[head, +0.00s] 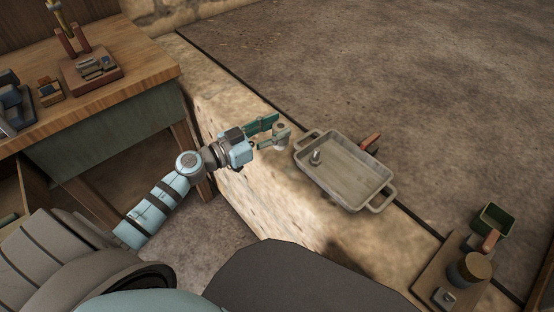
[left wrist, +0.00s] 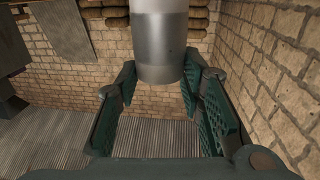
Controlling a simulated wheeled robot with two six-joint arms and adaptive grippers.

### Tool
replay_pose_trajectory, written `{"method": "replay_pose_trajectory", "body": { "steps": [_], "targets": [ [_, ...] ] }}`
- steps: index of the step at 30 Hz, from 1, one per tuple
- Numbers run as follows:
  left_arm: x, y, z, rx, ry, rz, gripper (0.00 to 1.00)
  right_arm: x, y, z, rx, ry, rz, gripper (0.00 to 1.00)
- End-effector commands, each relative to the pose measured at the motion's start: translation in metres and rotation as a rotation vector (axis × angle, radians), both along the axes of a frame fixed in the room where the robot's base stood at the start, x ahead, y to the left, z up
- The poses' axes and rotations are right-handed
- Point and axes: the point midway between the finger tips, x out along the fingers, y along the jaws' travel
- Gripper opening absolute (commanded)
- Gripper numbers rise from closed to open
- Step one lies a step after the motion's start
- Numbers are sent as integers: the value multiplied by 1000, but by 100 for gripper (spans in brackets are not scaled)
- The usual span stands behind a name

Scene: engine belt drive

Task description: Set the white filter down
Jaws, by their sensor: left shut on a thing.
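My left gripper (head: 273,131) is shut on the white filter (head: 281,136), a short pale grey-white cylinder. It is over the stone ledge, just left of the grey tray. In the left wrist view the filter (left wrist: 160,42) shows as a smooth upright cylinder between the green fingers of the left gripper (left wrist: 160,88). I cannot tell from these views whether its bottom touches the ledge. My right gripper is not in view.
The two-handled grey tray (head: 384,186) stands on the stone ledge (head: 215,92) with a small metal piece (head: 316,157) inside. A wooden board (head: 432,277) with a round drum (head: 474,266) and a green box (head: 494,220) are at lower right. A wooden bench (head: 142,72) is at left.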

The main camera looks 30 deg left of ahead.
Motion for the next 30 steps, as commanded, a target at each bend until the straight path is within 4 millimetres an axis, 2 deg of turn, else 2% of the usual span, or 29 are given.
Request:
{"method": "replay_pose_trajectory", "body": {
  "steps": [1,5,9,13,20,21,24,30],
  "targets": [
    [0,0,-12,0,-1,0,2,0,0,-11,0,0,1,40],
    [0,0,-26,0,-1,-1,2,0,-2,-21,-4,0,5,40],
    [0,0,-55,0,-1,0,2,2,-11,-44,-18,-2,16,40],
    [0,0,-54,0,-1,-1,2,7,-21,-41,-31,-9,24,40],
    [0,0,-56,0,-1,0,2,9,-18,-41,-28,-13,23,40],
    [0,0,-56,1,0,0,40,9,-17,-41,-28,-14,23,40],
    [0,0,-56,1,0,-1,55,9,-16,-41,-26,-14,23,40],
    [0,0,-56,1,0,-1,55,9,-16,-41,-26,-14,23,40]
  ]
}}
